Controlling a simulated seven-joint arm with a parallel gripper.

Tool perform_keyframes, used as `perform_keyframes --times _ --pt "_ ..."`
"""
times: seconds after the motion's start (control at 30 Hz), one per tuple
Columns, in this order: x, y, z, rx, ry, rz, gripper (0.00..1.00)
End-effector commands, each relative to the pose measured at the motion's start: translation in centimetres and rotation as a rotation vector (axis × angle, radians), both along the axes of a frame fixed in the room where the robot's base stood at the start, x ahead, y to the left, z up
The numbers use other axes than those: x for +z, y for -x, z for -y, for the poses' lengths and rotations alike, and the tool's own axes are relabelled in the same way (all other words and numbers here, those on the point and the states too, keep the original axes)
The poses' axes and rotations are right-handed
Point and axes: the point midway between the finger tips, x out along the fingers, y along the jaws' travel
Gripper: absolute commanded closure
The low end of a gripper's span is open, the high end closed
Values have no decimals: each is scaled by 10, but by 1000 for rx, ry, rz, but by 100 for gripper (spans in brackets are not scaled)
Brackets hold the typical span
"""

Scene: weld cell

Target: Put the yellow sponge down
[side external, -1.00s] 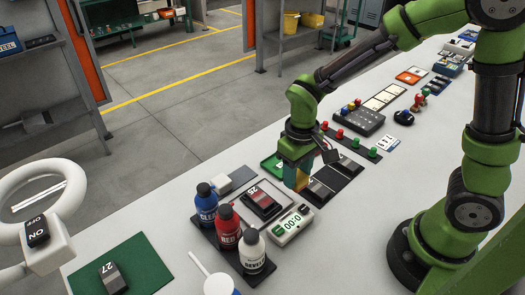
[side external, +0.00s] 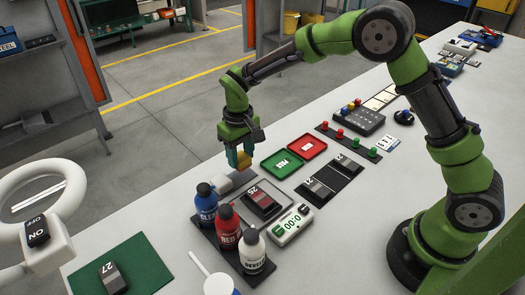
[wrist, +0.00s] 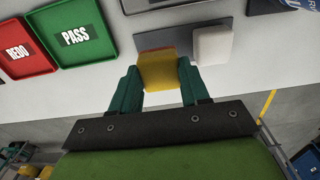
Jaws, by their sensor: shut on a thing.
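My gripper (side external: 238,158) is shut on the yellow sponge (side external: 244,160), which hangs between the fingertips. In the wrist view the sponge (wrist: 160,72) sits between the two green fingers, with a red band along its far edge. It is in front of a dark grey plate (wrist: 184,28), next to a white block (wrist: 213,45). In the side view the white block (side external: 236,179) is just below the gripper. I cannot tell whether the sponge touches the plate.
Blue (side external: 206,203), red (side external: 228,225) and white (side external: 252,252) bottles stand close in front. A green PASS tray (side external: 282,163) and a red tray (side external: 307,147) lie to the right. The bench's far edge is near.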

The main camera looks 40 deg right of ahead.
Motion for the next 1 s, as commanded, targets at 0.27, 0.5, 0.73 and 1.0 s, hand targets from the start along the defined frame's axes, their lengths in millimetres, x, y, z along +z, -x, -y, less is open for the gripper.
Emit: perform_keyframes --times 0.27,0.5,0.73,1.0 --pt "-33 2 1 -1 1 -4 88" --pt "-34 2 1 -1 1 -4 88" --pt "-36 2 0 -1 1 -4 30" --pt "-35 2 0 -1 1 -4 29"
